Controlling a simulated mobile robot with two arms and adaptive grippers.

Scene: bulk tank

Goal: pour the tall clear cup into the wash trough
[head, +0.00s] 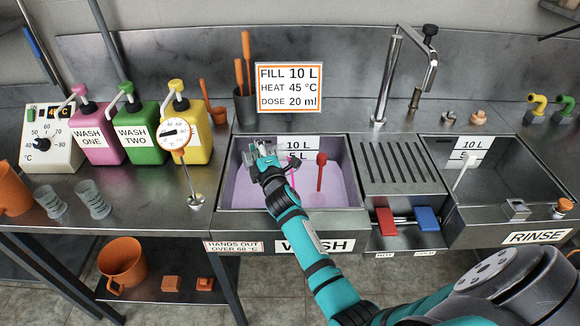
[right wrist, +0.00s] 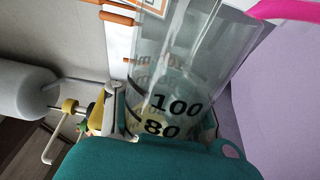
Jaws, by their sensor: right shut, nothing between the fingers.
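The tall clear cup (right wrist: 190,65) fills the middle of the right wrist view, with black 80 and 100 marks on its wall. In the head view it is small and pale (head: 268,150), at the tip of my right gripper (head: 265,164). That gripper is shut over the left part of the wash trough (head: 226,172), with the cup right at its fingers; their contact is not clear. The trough holds pale lilac liquid (head: 335,196). A bright pink streak (head: 291,180) shows beside my gripper, and a pink band (right wrist: 285,10) in the wrist view. My left gripper is out of view.
A red ladle (head: 320,170) stands in the trough. A thermometer (head: 174,134), wash jugs (head: 143,130) and two small clear cups (head: 93,200) are to the left. A ribbed drainer (head: 398,165) and the rinse basin (head: 500,180) lie to the right.

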